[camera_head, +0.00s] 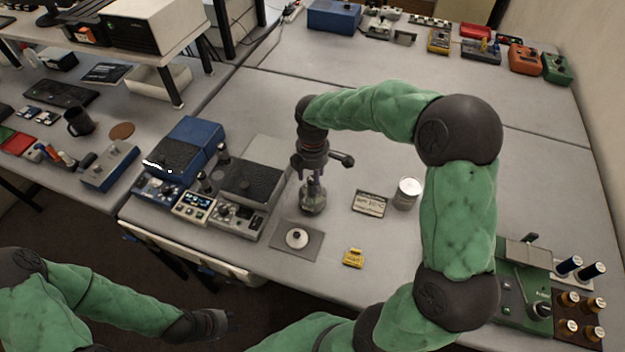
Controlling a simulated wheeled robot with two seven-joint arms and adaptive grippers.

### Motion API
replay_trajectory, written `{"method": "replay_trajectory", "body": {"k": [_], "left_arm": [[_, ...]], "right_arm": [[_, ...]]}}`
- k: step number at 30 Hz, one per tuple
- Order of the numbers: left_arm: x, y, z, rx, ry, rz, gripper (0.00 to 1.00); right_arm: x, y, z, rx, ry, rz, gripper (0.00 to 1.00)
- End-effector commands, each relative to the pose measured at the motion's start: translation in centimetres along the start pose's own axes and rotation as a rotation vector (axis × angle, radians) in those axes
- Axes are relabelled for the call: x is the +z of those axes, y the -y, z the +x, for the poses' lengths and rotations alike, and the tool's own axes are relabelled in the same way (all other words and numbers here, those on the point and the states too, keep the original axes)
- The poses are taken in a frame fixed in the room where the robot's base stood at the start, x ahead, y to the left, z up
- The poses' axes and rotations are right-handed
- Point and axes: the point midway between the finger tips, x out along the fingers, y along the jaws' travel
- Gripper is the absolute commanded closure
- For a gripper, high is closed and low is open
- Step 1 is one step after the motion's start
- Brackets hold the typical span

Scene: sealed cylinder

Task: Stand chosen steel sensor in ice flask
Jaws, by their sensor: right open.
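My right gripper (313,187) points down over the middle of the table, with its jaws open. A small glassy vessel, possibly the flask (313,208), stands directly below and partly behind its fingers; I cannot tell whether they touch. A round white piece (297,238) lies on a grey square mat (314,250) in front of the gripper. I cannot make out a steel sensor with certainty. My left gripper (222,322) is low at the left, away from the table; its jaws are unclear.
A yellow block (353,258) lies near the front edge. Blue and grey instruments (249,187) crowd the left. A green device (522,285) and a brown rack of spools (580,315) stand at right.

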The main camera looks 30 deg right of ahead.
Motion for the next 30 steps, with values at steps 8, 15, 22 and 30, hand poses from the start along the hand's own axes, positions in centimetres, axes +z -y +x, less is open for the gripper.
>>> {"method": "replay_trajectory", "body": {"k": [8,15,22,30], "left_arm": [[0.0,-0.4,-1.1,0.0,0.0,0.0,0.6],[0.1,-0.5,-1.5,0.0,0.0,0.0,0.6],[0.1,-0.6,-1.6,0.0,0.0,0.0,0.6],[0.1,-0.6,-1.6,0.0,0.0,0.0,0.6]], "right_arm": [[-0.1,-0.1,-5.9,0.004,-0.001,-0.001,0.46],[0.0,0.0,-8.7,0.001,-0.002,0.0,0.46],[0.0,0.0,-9.3,-0.001,-0.001,0.0,0.46],[0.0,0.0,-9.2,-0.001,-0.001,0.0,0.46]]}}
